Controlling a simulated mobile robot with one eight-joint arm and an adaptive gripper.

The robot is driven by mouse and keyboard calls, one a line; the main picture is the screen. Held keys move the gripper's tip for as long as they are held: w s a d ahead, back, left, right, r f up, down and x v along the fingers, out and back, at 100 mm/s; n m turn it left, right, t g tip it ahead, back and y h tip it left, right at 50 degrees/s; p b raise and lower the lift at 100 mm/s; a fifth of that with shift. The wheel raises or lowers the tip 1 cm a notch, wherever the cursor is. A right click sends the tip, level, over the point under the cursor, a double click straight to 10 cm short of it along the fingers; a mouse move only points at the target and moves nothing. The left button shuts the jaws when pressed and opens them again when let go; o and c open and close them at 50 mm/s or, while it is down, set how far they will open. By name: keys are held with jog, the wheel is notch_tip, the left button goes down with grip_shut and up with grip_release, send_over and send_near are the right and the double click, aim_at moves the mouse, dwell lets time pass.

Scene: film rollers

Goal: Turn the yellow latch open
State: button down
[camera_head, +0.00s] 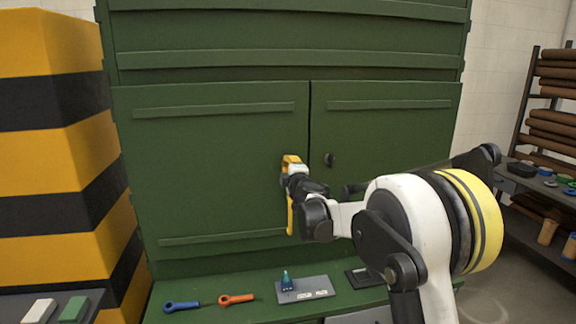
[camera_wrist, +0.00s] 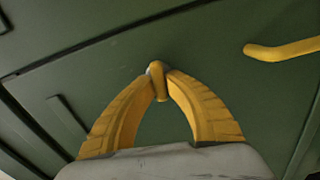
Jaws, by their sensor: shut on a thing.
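The yellow latch (camera_wrist: 157,82) is a small yellow piece on the green cabinet door, seen in the wrist view between my fingertips. My gripper (camera_wrist: 158,84) has two ribbed yellow fingers, shut on the latch from both sides. In the head view my gripper (camera_head: 290,167) is at the left door near the seam between the two doors. The latch cannot be told apart from my yellow fingers there. A yellow bar handle (camera_head: 290,216) stands below my gripper on the same door, partly behind my wrist; it also shows at the right in the wrist view (camera_wrist: 285,50).
Both green cabinet doors (camera_head: 210,190) look closed. A dark round knob (camera_head: 328,159) is on the right door. On the ledge below lie a blue tool (camera_head: 182,306), an orange tool (camera_head: 237,299) and a grey plate (camera_head: 306,290). A yellow-black striped block (camera_head: 50,150) stands left.

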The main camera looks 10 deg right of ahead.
dwell(0.3)
jog(key=c, duration=1.4)
grip_release()
jog(key=s, duration=1.2)
